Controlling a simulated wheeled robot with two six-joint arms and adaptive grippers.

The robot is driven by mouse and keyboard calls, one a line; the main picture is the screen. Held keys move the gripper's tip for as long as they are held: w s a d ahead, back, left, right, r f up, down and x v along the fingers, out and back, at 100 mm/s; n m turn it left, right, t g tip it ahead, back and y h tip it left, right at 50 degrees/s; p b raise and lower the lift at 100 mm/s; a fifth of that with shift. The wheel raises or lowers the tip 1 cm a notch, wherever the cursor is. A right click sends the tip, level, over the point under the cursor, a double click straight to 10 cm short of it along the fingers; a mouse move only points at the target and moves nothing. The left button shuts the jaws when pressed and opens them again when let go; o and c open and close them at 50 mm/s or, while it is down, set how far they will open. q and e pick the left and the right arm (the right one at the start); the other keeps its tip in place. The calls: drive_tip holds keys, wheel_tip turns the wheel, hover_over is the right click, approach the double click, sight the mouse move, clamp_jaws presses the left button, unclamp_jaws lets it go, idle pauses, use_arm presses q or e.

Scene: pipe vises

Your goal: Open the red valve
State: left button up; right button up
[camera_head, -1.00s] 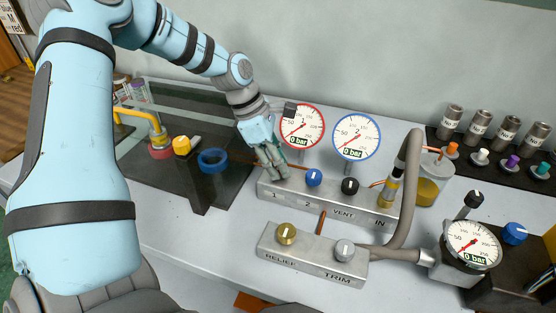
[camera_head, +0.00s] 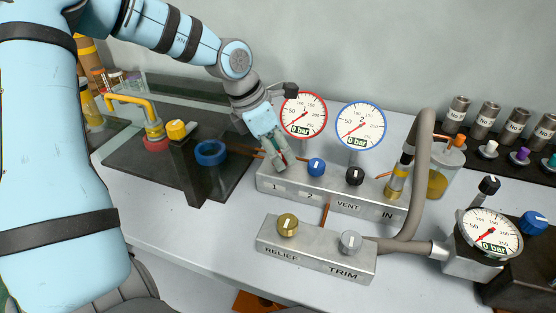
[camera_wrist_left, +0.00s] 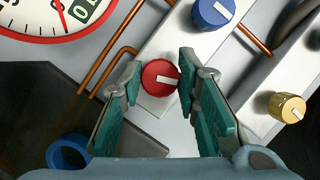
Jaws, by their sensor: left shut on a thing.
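The red valve (camera_wrist_left: 159,78) is a round red knob with a white pointer line, on the metal manifold block (camera_head: 335,199) above the label 1. In the wrist view its line points right, slightly downward. My left gripper (camera_wrist_left: 160,86) is shut on it, one green-padded finger on each side. In the head view the gripper (camera_head: 279,160) comes down from above and hides nearly all of the red knob. The red-rimmed gauge (camera_head: 303,115) behind it reads 0 bar. My right gripper is out of view.
The blue knob (camera_head: 316,167) and black vent knob (camera_head: 355,176) sit close to the right on the same block. A blue-rimmed gauge (camera_head: 360,124) stands behind. The relief and trim block (camera_head: 315,255) is in front. A blue ring (camera_head: 210,153) is at left.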

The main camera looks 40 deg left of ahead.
use_arm(q)
drive_tip(key=n+y+b, duration=0.1)
drive_tip(key=n+b, duration=0.1)
drive_tip(key=shift+f+n+t+b, duration=0.15)
drive_tip(key=shift+n+t+b, duration=0.15)
drive_tip(key=shift+s+n, duration=0.1)
drive_tip(key=shift+n, duration=0.3)
drive_tip(key=shift+r+n+y+p, duration=0.25)
drive_tip(key=shift+n+y+p, duration=0.05)
drive_tip(key=shift+p, duration=0.05)
drive_tip(key=shift+n+p, duration=0.5)
drive_tip(key=shift+p, duration=0.1)
drive_tip(key=shift+y+p, duration=0.3)
drive_tip(key=shift+p, duration=0.05)
drive_tip(key=shift+f+n, duration=0.1)
drive_tip(key=shift+n, duration=0.3)
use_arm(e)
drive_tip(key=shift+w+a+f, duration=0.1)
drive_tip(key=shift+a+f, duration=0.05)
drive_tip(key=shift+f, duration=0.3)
